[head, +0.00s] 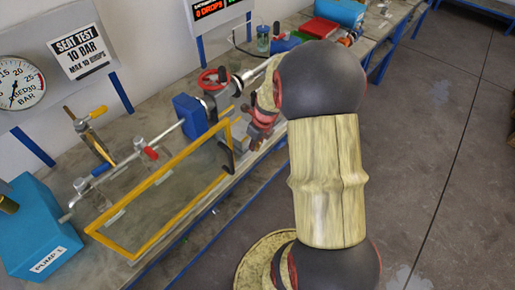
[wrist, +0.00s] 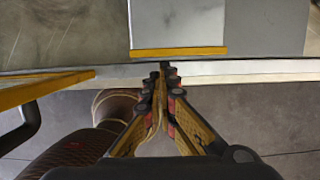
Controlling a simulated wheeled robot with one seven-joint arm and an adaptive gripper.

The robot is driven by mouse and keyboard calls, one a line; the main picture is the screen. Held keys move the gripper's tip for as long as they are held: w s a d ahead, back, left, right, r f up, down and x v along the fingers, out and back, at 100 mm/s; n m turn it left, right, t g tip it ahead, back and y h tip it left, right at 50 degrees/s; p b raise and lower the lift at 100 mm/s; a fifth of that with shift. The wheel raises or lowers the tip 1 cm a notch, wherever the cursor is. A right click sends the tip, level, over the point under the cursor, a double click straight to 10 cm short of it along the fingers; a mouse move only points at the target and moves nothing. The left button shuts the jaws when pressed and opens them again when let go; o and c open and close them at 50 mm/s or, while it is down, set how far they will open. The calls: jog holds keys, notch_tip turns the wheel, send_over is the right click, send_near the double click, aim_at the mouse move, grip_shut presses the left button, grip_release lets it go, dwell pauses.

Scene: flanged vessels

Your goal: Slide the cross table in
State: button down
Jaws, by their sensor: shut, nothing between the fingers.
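My gripper (wrist: 161,72) is shut and empty in the wrist view. Its fingertips are at the bench's front edge, just in front of a pale grey plate (wrist: 177,25) with a yellow front strip. This plate may be the cross table; I cannot tell for sure. Whether the fingertips touch the strip is unclear. In the head view my gripper (head: 257,136) is beside the bench front, right of the yellow-framed clear guard (head: 178,178) with its black handle (head: 227,157). My arm hides part of the bench there.
A valve with a red handwheel (head: 213,79) and a blue block (head: 190,116) stand behind the guard. A blue pump box (head: 38,228) is at the left. A red box (head: 320,28) stands at the back. The floor (head: 440,150) at right is clear.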

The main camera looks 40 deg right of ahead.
dwell(0.3)
jog(key=shift+w+r+p, duration=0.1)
jog(key=shift+w+p, duration=0.35)
jog(key=shift+w, duration=0.1)
jog(key=w+p, duration=0.2)
jog(key=w, duration=0.3)
jog(key=w+a+p, duration=0.1)
jog(key=w+p, duration=0.2)
jog(key=w, duration=0.3)
jog(key=w+p, duration=0.3)
jog(key=w, duration=0.2)
jog(key=shift+w+a, duration=0.2)
jog(key=shift+w, duration=0.1)
jog(key=shift+d, duration=0.1)
